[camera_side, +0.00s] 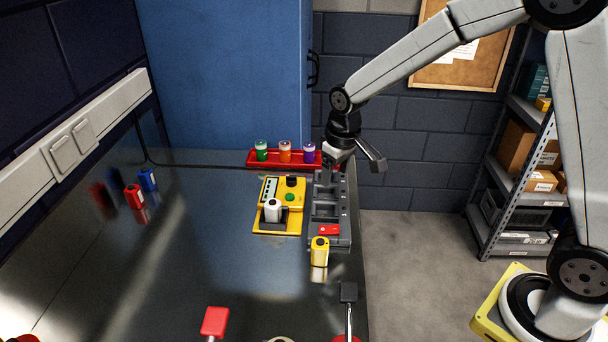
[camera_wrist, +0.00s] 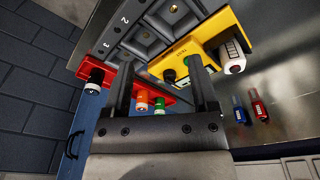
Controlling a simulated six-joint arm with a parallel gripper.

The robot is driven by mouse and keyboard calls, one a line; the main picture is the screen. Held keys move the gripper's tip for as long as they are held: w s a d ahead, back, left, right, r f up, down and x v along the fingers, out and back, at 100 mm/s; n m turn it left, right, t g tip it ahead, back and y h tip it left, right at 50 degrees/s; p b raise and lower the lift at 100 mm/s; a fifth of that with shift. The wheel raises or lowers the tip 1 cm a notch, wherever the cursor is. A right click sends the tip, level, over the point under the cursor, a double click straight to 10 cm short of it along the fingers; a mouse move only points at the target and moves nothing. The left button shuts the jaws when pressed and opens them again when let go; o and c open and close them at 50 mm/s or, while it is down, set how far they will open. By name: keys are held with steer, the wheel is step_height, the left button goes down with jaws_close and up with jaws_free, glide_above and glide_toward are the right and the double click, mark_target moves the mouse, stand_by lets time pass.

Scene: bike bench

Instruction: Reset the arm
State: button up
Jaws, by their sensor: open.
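My gripper (camera_side: 354,160) hangs from my arm above the far end of the dark grey numbered tray (camera_side: 327,183), at the bench's right edge. Its two fingers are apart with nothing held between them; they also show in the wrist view (camera_wrist: 161,88). The tray's far compartments look empty, and a red piece (camera_side: 329,230) lies in its near end. The gripper hides part of the tray in the wrist view.
A yellow tester (camera_side: 291,196) holds a white cell (camera_side: 272,210). A yellow cell (camera_side: 320,252) stands before the tray. A red rack (camera_side: 262,163) carries green, orange and purple jars. Red (camera_side: 134,196) and blue (camera_side: 148,180) cells stand left. The middle bench is clear.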

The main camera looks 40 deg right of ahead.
steer(key=s+d+f+m+t, duration=0.1)
steer(key=s+f, duration=0.1)
steer(key=s, duration=1.3)
steer(key=shift+s+f, duration=0.2)
steer(key=shift+s, duration=0.2)
